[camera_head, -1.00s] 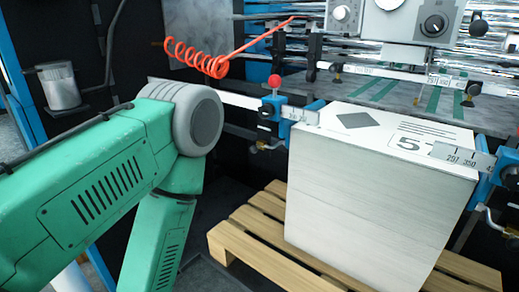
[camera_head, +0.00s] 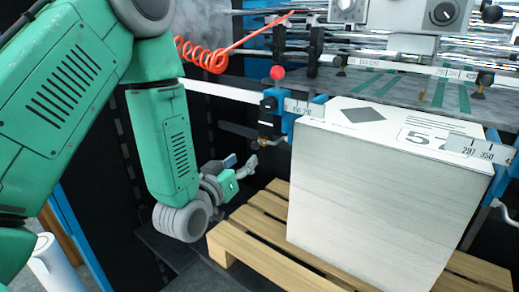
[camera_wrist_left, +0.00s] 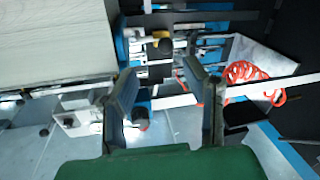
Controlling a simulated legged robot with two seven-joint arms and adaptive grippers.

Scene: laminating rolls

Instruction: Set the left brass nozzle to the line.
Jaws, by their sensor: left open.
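The left brass nozzle (camera_head: 240,130) shows as a small brass-coloured part beside the blue bracket (camera_head: 272,112), left of the paper stack. How it sits against any line is too small to tell. My left gripper (camera_head: 245,167) is open and empty, below the nozzle and left of the stack, apart from both. In the left wrist view its two fingers (camera_wrist_left: 160,72) stand wide apart, with blue and metal fittings behind them. I cannot surely pick out the nozzle in that view. My right gripper is not in view.
The tall paper stack (camera_head: 370,200) stands on a wooden pallet (camera_head: 262,228), close right of my gripper. An orange coiled hose (camera_head: 205,55) hangs above.

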